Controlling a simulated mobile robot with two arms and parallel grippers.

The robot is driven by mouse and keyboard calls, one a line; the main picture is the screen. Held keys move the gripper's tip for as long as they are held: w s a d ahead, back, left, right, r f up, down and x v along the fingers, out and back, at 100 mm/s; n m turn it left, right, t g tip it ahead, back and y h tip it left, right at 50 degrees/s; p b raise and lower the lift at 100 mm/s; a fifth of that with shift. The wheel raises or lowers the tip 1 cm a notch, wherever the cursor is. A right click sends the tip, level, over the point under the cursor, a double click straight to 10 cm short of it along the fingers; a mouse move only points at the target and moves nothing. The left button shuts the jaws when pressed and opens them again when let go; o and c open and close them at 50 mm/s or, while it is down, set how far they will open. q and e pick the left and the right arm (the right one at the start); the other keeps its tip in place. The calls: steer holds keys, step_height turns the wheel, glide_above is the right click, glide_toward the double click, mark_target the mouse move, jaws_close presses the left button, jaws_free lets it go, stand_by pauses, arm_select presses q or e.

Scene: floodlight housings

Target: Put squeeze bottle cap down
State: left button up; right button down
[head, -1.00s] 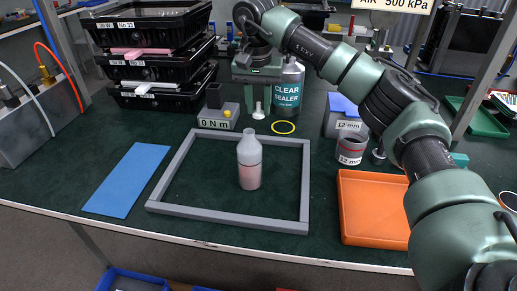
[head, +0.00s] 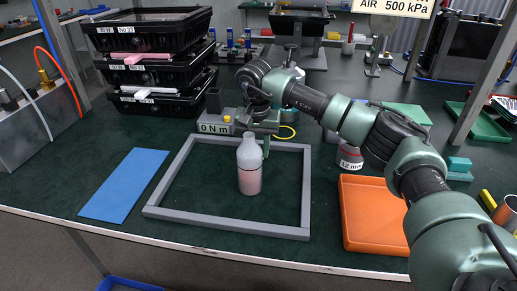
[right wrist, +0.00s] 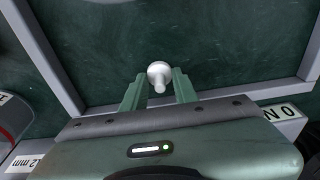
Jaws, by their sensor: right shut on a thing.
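My right gripper (head: 266,132) is shut on the small white squeeze bottle cap, which shows between its two green fingers in the right wrist view (right wrist: 159,73). In the head view the gripper is low, just behind the squeeze bottle (head: 249,168), near the back bar of the grey frame (head: 164,172). The bottle stands upright inside the frame, translucent with pinkish contents. The cap is mostly hidden in the head view, and I cannot tell its exact height above the mat. My left gripper is not in view.
A blue mat (head: 125,185) lies left of the frame, and an orange tray (head: 374,238) lies to its right. Black bins (head: 155,60) are stacked at the back left. The frame's interior is otherwise clear.

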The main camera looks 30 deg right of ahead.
steer(key=shift+f, duration=0.15)
steer(key=c, duration=1.1)
jaws_free()
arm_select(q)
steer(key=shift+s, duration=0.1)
arm_select(e)
steer(key=shift+r, duration=0.3)
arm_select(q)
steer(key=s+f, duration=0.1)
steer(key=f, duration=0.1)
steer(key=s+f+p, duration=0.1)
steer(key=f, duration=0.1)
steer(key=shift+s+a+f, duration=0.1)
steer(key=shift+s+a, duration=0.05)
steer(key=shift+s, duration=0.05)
arm_select(e)
step_height(320, 180, up, 12)
steer(key=s+a, duration=0.1)
steer(key=shift+s+f, duration=0.2)
